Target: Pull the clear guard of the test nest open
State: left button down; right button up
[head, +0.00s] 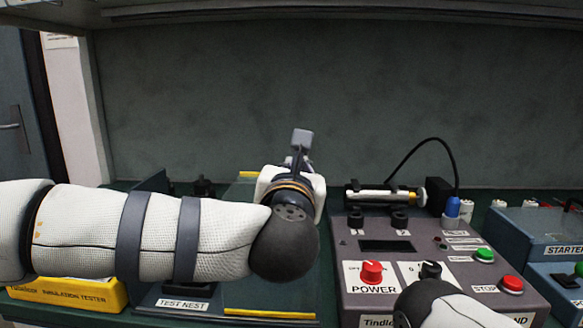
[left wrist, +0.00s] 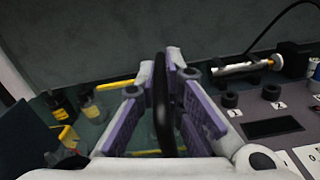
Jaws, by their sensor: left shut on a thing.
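The test nest (head: 147,296) is a dark fixture with a white label at the lower left of the head view, largely hidden behind my left arm. Its clear guard (head: 270,293) is a see-through panel with yellow edge strips, right of the label. A yellow strip (left wrist: 116,85) also shows in the left wrist view. My left gripper (head: 301,148) is at the guard's right side. In the left wrist view its purple-padded fingers (left wrist: 163,110) are shut on an upright black handle (left wrist: 161,85). My right gripper is out of view.
A grey control box (head: 345,225) with a red power knob (head: 371,272) and buttons stands close right of the guard. A yellow insulation tester (head: 70,293) is at the left. Small dark bottles (left wrist: 60,105) stand behind the panel. My right arm shows at the lower right.

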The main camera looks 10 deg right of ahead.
pick_arm(q)
jog(key=c, duration=1.7)
grip_release()
jog(key=shift+s+a, duration=0.1)
jog(key=shift+a, duration=0.05)
jog(key=shift+d, duration=0.2)
jog(key=v, duration=1.2)
